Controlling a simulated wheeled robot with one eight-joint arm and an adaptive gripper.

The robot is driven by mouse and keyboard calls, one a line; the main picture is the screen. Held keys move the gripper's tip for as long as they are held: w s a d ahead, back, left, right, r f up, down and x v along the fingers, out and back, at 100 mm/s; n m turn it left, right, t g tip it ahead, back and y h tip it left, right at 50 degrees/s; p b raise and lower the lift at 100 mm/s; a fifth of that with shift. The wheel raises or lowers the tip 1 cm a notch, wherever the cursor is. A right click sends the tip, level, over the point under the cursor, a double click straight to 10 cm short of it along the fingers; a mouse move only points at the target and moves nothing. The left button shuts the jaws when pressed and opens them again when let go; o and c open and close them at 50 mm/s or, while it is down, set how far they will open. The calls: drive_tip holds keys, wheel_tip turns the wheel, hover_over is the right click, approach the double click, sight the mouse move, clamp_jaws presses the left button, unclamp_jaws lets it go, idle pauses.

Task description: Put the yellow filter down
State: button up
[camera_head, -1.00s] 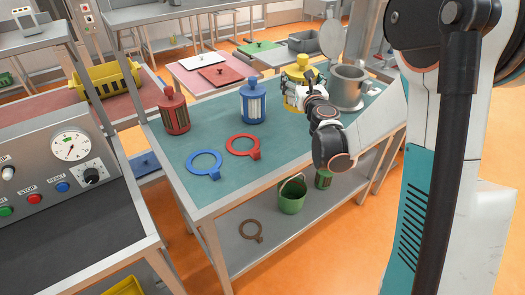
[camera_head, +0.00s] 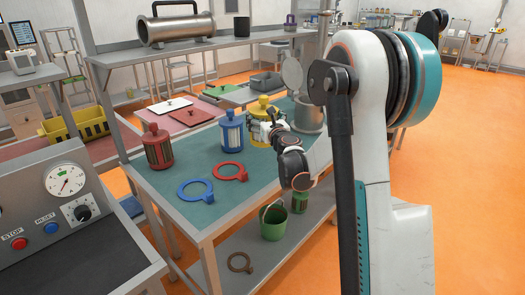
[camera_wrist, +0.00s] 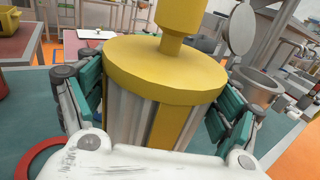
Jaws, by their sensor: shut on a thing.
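The yellow filter (camera_head: 263,104) is upright over the back part of the green-topped table (camera_head: 215,208). My gripper (camera_head: 268,130) is shut around its body. In the wrist view the filter's yellow cap and knob (camera_wrist: 165,70) fill the middle, with pale pleated sides below. The green-padded fingers of my gripper (camera_wrist: 157,105) press on it from left and right. The filter's base is mostly hidden behind my gripper, so I cannot tell whether it touches the table.
A blue filter (camera_head: 232,136) stands close left of the yellow one, and a red filter (camera_head: 157,148) farther left. A metal pot (camera_head: 309,118) with a raised lid (camera_head: 293,72) is to the right. Blue (camera_head: 194,190) and red (camera_head: 230,172) rings lie in front.

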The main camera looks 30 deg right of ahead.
wheel_tip(320, 180, down, 11)
drive_tip(key=b, duration=0.3)
drive_tip(key=shift+r, duration=0.2)
drive_tip(key=shift+f, duration=0.1)
drive_tip(key=shift+f+b, duration=0.1)
drive_tip(key=shift+b, duration=0.3)
drive_tip(key=o, duration=1.2)
drive_tip(key=shift+r, duration=0.2)
drive_tip(key=s+a+p, duration=0.2)
drive_tip(key=s+p, duration=0.1)
drive_tip(key=s, duration=0.8)
drive_tip(key=shift+s, duration=0.4)
